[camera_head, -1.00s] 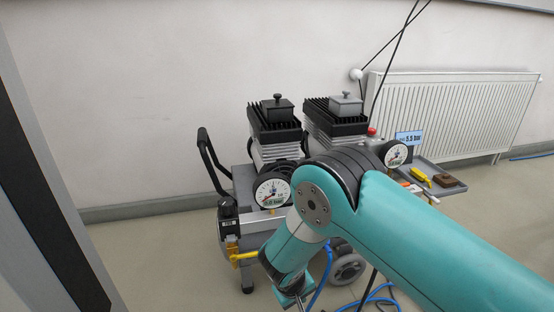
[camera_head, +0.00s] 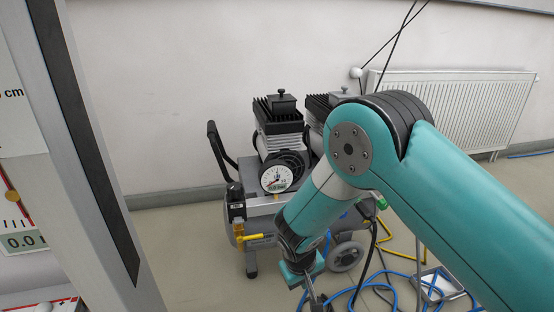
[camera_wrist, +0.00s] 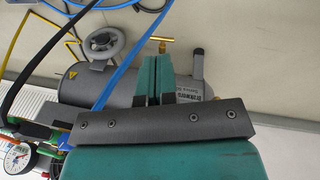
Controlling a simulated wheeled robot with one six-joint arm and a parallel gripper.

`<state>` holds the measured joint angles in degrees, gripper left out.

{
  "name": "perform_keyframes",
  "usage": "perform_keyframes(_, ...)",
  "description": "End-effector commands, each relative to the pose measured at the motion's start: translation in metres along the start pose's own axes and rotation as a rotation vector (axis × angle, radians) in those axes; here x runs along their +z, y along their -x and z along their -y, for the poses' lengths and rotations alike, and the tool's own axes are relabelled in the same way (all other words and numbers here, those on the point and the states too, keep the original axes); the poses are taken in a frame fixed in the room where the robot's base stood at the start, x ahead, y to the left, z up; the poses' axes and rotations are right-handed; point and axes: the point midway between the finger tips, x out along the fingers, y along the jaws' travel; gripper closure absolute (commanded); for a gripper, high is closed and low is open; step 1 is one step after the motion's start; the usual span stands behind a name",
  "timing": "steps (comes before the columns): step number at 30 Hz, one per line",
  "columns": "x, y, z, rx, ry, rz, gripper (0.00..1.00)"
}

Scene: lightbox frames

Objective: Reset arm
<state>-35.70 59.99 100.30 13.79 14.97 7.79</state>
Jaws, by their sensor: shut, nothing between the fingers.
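My teal arm crosses the right side of the head view, bent at its elbow and pointing down in front of the compressor. My gripper (camera_head: 318,299) is at the bottom of the head view, partly cut off by the frame edge. In the wrist view my gripper (camera_wrist: 153,100) has its two fingers together with nothing between them. The air compressor (camera_head: 281,140) stands on the floor behind my arm, partly hidden by it. Its grey tank (camera_wrist: 95,88) shows beyond the fingers in the wrist view. I cannot tell the exact gap between gripper and tank.
Blue hoses (camera_head: 385,290) and a yellow hose (camera_head: 403,254) lie on the floor near a small tray (camera_head: 437,286). A radiator (camera_head: 455,108) is on the back wall. A grey upright frame (camera_head: 80,150) and a gauge panel (camera_head: 20,215) stand close on the left.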

Motion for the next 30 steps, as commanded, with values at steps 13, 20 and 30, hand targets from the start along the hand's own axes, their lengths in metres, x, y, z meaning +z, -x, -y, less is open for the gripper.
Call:
perform_keyframes(13,0.032,0.181,-0.042,-0.249,-0.014,0.002,1.00)
perform_keyframes(20,0.105,0.288,-0.059,-0.407,0.040,-0.025,1.00)
perform_keyframes(30,0.198,0.357,-0.055,-0.520,0.134,-0.073,1.00)
